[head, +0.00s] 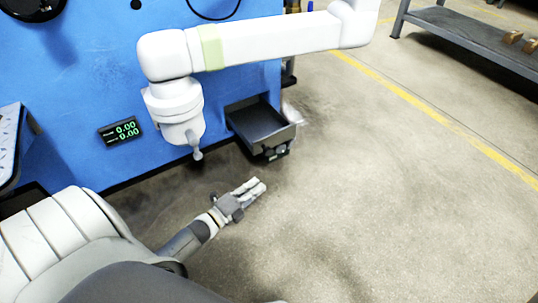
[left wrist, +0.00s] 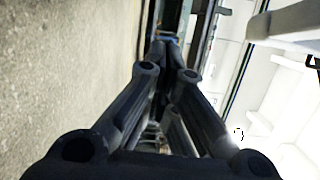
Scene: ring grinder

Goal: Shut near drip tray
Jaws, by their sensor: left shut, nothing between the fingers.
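The near drip tray (head: 259,125) is a black open box sticking out of the lower part of the blue machine, with a dark fitting on its front. My left gripper (head: 259,185) is low in front of the tray, a little below it in the head view and apart from it in the picture. Its light-tipped fingers are together, pointing right and up, with nothing held. The left wrist view shows the same fingers closed (left wrist: 172,50), with a dark strip beyond them. I see no right gripper.
The blue machine face (head: 235,60) carries a small green-digit display (head: 120,131). A white jointed arm spans the top; I cannot tell whether it is mine. A grey bench (head: 470,35) stands at the upper right. The concrete floor right of the tray is clear, crossed by a yellow line.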

